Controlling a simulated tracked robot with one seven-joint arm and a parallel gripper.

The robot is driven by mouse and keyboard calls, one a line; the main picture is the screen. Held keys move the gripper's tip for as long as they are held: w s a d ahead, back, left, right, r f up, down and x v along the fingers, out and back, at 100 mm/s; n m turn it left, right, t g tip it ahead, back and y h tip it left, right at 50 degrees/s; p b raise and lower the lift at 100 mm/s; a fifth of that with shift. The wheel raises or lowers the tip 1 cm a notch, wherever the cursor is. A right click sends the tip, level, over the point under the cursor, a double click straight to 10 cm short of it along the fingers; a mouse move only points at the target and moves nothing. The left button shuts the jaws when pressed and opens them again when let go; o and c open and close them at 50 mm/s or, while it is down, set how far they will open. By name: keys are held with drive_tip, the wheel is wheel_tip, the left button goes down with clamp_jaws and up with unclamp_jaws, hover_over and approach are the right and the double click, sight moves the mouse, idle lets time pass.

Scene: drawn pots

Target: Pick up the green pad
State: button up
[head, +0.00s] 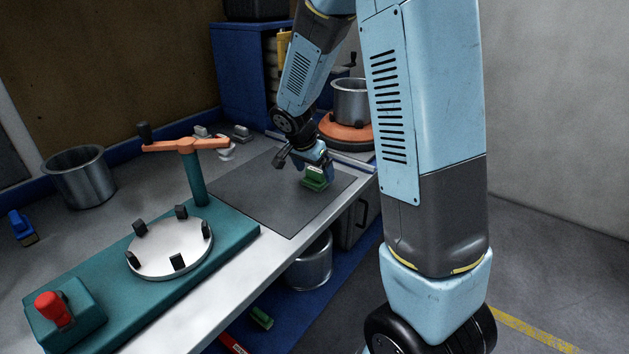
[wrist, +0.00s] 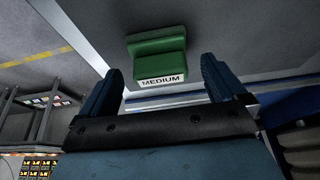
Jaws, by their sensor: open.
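The green pad (head: 315,178) lies on the dark grey mat on the bench, near the mat's right side. In the wrist view the green pad (wrist: 158,48) shows a raised block and a white label reading "MEDIUM". My gripper (head: 304,165) is low over the mat, right by the pad. In the wrist view my gripper (wrist: 161,72) is open, with one blue finger to each side of the pad and the pad just beyond the fingertips. I see no contact, and part of the pad is hidden by my gripper in the head view.
A teal fixture with a round plate (head: 170,250) and an orange-handled post (head: 188,148) stands left of the mat (head: 245,190). A metal pot (head: 78,177) is far left; another pot (head: 351,102) sits on an orange base behind. Another green item (head: 261,318) lies on the lower shelf.

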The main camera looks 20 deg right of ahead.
drive_tip(key=shift+x, duration=0.9)
drive_tip(key=c, duration=1.1)
drive_tip(key=shift+r, duration=0.2)
